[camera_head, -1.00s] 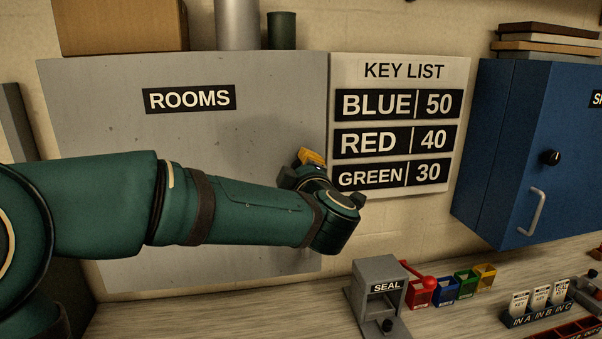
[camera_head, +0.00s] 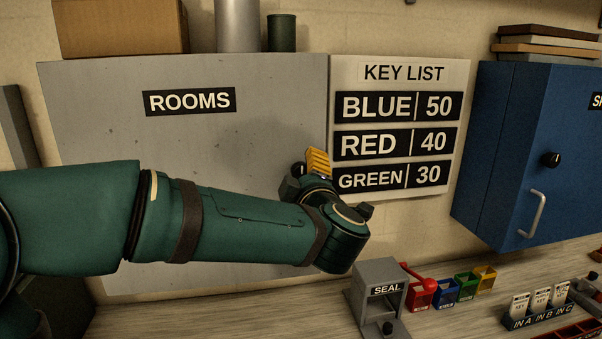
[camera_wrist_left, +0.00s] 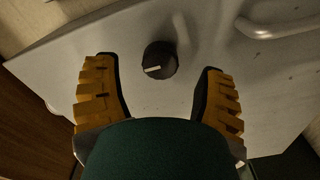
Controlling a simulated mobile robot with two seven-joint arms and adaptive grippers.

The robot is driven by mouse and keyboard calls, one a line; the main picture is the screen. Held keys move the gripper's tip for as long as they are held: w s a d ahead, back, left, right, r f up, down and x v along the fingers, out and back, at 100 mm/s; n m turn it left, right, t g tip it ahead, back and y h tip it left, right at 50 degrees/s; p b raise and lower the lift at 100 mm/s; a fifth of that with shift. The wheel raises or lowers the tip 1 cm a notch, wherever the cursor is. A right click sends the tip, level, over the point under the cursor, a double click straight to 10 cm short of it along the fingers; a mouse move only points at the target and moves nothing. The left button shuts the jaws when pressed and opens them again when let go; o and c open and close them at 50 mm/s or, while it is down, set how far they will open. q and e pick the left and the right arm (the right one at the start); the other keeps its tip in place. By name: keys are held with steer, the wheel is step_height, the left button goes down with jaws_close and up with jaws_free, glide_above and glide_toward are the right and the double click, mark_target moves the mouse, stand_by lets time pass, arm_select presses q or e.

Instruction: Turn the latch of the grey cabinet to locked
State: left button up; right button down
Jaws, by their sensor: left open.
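The grey cabinet (camera_head: 100,120), labelled ROOMS, hangs on the wall at the left of the head view. Its latch, a round black knob (camera_wrist_left: 160,60) with a white mark, shows in the left wrist view; the mark points toward the left there. My left gripper (camera_wrist_left: 158,66) is open, with one yellow finger on each side of the knob and a clear gap on both sides. In the head view its yellow finger (camera_head: 318,161) is in front of the cabinet's right part, and my arm covers the lower door. My right gripper is not in view.
The key list (camera_head: 394,70) hangs just right of the cabinet. The cabinet's handle (camera_wrist_left: 285,28) is at the upper right of the wrist view. A grey SEAL device (camera_head: 379,275) and coloured bins (camera_head: 445,292) stand on the counter below. A blue cabinet (camera_head: 500,150) is at the right.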

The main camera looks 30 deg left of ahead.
arm_select(q)
steer(key=v, duration=0.8)
steer(key=shift+s+d, duration=0.2)
steer(key=shift+s, duration=0.15)
